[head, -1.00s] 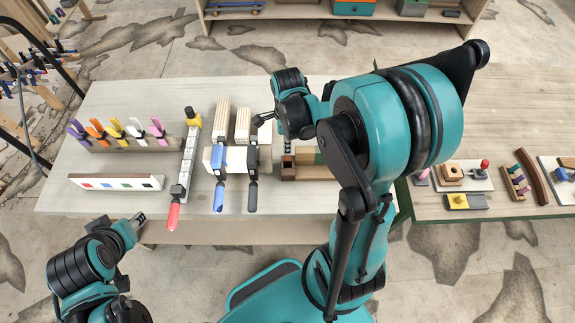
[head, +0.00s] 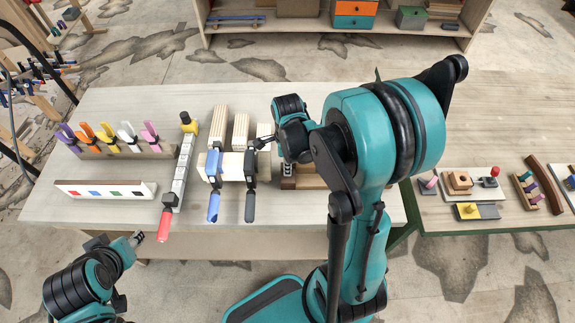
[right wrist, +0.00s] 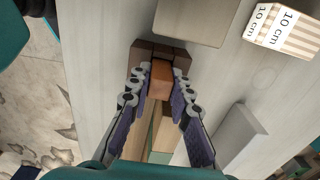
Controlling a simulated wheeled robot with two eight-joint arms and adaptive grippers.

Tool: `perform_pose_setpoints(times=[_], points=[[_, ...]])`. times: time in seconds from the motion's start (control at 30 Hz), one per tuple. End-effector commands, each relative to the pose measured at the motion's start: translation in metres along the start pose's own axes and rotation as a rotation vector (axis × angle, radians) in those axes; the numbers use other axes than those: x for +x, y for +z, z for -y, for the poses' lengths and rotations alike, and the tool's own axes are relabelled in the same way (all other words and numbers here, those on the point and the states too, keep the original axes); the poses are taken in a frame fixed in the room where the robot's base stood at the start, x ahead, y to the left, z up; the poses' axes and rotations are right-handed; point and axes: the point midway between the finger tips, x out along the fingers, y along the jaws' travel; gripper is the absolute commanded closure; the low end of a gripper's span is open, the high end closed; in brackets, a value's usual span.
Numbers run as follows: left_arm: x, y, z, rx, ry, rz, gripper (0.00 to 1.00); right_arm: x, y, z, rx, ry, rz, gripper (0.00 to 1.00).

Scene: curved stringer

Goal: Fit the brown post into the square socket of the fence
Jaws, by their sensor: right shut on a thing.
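My right gripper (right wrist: 160,80) is shut on the brown post (right wrist: 160,79), whose orange-brown end shows between the fingertips in the right wrist view. A dark brown block (right wrist: 149,48), seemingly the fence's socket end, lies around or directly beyond the post. Pale and green strips (right wrist: 163,130) run from it under the gripper. In the head view the right fingers (head: 287,169) are right at the brown block (head: 290,183), and the arm hides part of it. How deep the post sits, if at all, cannot be told. My left gripper (head: 137,238) is apart, off the table's front edge.
Blue and black clamps (head: 214,205) hold a pale block left of the fence. A red-handled bar clamp (head: 164,224), a rack of coloured clamps (head: 125,151) and a white strip (head: 105,189) stand further left. A second table (head: 500,120) holds small parts at right.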

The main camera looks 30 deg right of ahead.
Motion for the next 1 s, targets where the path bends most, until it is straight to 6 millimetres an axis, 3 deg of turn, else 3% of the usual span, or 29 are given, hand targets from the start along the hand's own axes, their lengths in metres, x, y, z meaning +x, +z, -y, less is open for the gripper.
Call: perform_pose_setpoints(times=[0.1,0.13,0.2,0.5,0.63,1.0], points=[[0.004,0.003,0.000,0.000,0.000,0.000,0.60,0.005,0.000,0.000,0.000,0.000,0.000,1.00],[0.004,0.003,0.000,0.000,0.000,0.000,0.60,0.005,0.000,0.000,0.000,0.000,0.000,0.75],[0.003,0.002,0.000,0.000,0.000,0.000,0.60,0.004,0.000,0.000,0.000,0.000,0.000,0.60],[0.003,0.002,0.000,0.000,0.000,0.000,0.60,0.003,0.000,0.000,0.000,0.000,0.000,0.60],[-0.003,-0.002,0.000,0.000,0.000,0.000,0.60,-0.006,0.000,0.000,0.000,0.000,0.000,0.60],[-0.019,-0.014,0.000,0.000,0.000,0.000,0.60,-0.086,0.000,-0.001,0.000,0.000,0.000,0.60]])
